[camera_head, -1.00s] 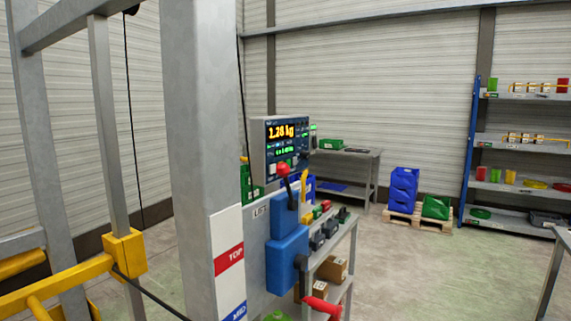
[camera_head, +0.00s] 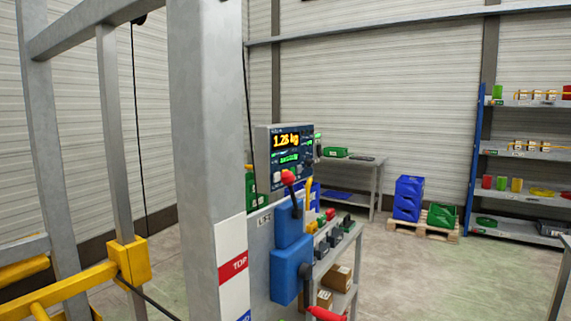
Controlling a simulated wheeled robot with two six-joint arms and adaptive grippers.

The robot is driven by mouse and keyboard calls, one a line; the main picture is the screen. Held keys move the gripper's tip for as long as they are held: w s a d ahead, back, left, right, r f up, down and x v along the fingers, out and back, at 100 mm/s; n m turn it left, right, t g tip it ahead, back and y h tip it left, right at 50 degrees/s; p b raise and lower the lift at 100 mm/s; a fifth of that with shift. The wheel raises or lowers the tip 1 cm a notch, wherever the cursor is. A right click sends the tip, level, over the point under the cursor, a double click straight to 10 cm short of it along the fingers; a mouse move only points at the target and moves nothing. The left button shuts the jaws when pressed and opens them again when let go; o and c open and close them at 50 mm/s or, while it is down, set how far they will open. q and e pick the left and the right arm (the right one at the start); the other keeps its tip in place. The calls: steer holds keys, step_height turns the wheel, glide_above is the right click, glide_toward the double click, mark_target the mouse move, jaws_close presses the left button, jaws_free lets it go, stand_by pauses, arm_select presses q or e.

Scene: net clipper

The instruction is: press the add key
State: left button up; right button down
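The scale display unit (camera_head: 284,158) is a grey box with a dark screen, beyond the grey post. It shows about 1.28 kg in yellow digits, with smaller green lines below. A pale key (camera_head: 277,177) shows at its lower left; its label is too small to read, so I cannot tell which key is the add key. A red knob (camera_head: 288,177) on a dark lever stands in front of the unit's lower part and hides some of it. Neither of my grippers is in view.
A thick grey post (camera_head: 208,120) with TOP labelling stands close in front. Yellow bars (camera_head: 128,262) lie at the lower left. A blue lever box (camera_head: 291,268) and a small grey bench (camera_head: 338,255) stand below the display. Open floor (camera_head: 405,280) lies to the right.

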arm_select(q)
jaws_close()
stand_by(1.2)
